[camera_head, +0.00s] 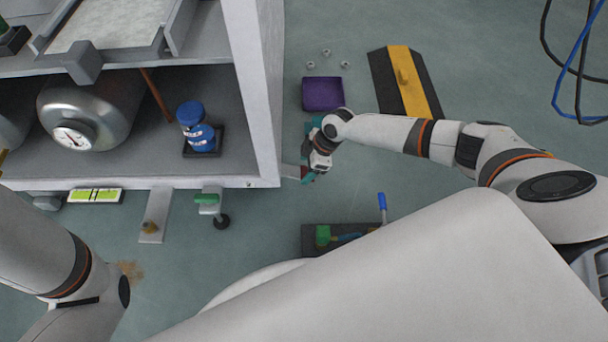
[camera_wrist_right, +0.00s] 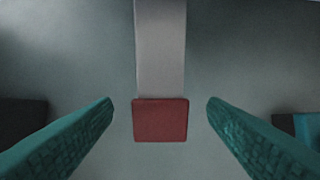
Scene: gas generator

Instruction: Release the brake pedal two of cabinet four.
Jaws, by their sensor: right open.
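The cabinet (camera_head: 252,90) stands at the left of the head view. A brake pedal, a grey bar with a red end pad, sticks out from its right lower side; the red pad (camera_head: 304,172) is partly hidden by my gripper. In the right wrist view the red pad (camera_wrist_right: 160,128) is centred, with its grey bar (camera_wrist_right: 160,50) running up. My right gripper (camera_head: 310,177) is open at the pad. Its teal fingers are on either side of the pad, with a gap on both sides. My left arm shows at lower left, but its gripper is out of view.
A purple tray (camera_head: 323,94), several nuts (camera_head: 327,52), a black-yellow ramp (camera_head: 405,80) and a dark mat with tools (camera_head: 312,232) lie on the floor.

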